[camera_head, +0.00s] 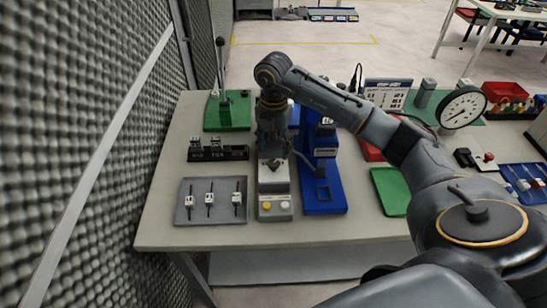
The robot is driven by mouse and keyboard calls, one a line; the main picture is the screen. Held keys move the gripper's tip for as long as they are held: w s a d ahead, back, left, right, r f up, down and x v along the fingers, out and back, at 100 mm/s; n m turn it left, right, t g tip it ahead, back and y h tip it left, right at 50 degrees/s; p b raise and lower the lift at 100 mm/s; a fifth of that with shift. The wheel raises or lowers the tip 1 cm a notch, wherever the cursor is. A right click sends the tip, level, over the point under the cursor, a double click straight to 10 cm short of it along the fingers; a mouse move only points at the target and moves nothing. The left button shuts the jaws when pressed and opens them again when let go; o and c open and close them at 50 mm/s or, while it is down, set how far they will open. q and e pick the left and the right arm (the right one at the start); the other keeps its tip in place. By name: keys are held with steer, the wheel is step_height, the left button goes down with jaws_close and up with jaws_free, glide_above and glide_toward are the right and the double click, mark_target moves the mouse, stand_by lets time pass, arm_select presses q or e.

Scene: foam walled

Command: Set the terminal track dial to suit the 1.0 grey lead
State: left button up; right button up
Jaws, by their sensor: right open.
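My right gripper (273,158) points down over a grey bench machine (274,185) with a yellow and a white button on its front. The gripper is open; I cannot tell whether its fingers touch the machine. A blue press (323,199) stands just right of it, partly behind my arm. I cannot make out the terminal track dial or its setting. I cannot read which is the 1.0 grey lead. My left gripper is not in view.
A black block (233,153) with small parts lies behind the tray. A green-based lever press (237,118) stands at the back left. A chart (387,93), a round gauge (462,107) and a green tray (386,190) are to the right. A foam wall (90,130) borders the left.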

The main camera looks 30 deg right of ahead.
mark_target(274, 163)
steer(key=shift+r, duration=2.75)
